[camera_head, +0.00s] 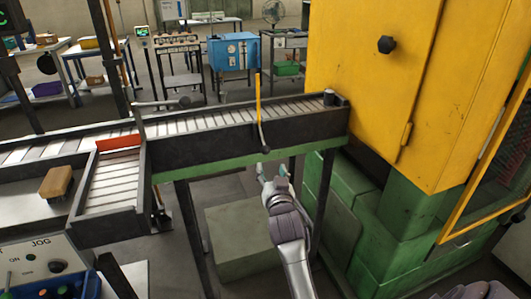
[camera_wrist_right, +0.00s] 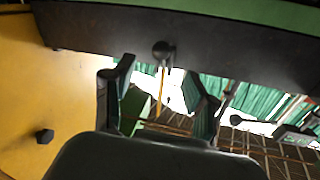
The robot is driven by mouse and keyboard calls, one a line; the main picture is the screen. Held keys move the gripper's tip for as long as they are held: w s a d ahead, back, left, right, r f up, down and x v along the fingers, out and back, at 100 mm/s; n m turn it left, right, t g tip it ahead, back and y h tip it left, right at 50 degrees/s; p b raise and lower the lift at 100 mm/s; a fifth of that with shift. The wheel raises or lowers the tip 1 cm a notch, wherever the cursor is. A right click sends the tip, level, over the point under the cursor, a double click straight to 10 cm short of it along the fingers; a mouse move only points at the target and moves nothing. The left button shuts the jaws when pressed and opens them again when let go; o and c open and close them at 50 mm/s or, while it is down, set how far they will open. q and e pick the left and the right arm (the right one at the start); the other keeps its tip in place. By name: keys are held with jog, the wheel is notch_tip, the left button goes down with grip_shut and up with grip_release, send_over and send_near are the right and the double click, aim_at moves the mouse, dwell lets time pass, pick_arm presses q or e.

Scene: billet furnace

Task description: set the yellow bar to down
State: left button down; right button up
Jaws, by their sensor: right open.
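The yellow bar (camera_head: 258,95) stands upright at the near side of the roller conveyor, its top end above the rollers. In the right wrist view the gripper (camera_wrist_right: 160,95) is open and empty, with the knob (camera_wrist_right: 163,49) just beyond the fingertips and the bar (camera_wrist_right: 161,82) showing between the fingers. My left gripper is not in view.
The roller conveyor (camera_head: 230,148) with its dark side wall and green frame lies right behind the gripper. A big yellow cabinet (camera_head: 370,80) stands to the right. A grey box (camera_head: 240,240) is on the floor under the conveyor. A brown block (camera_head: 57,182) lies at left.

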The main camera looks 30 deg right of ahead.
aim_at(266, 153)
jog(key=x, duration=1)
jog(key=shift+w, duration=0.3)
grip_shut()
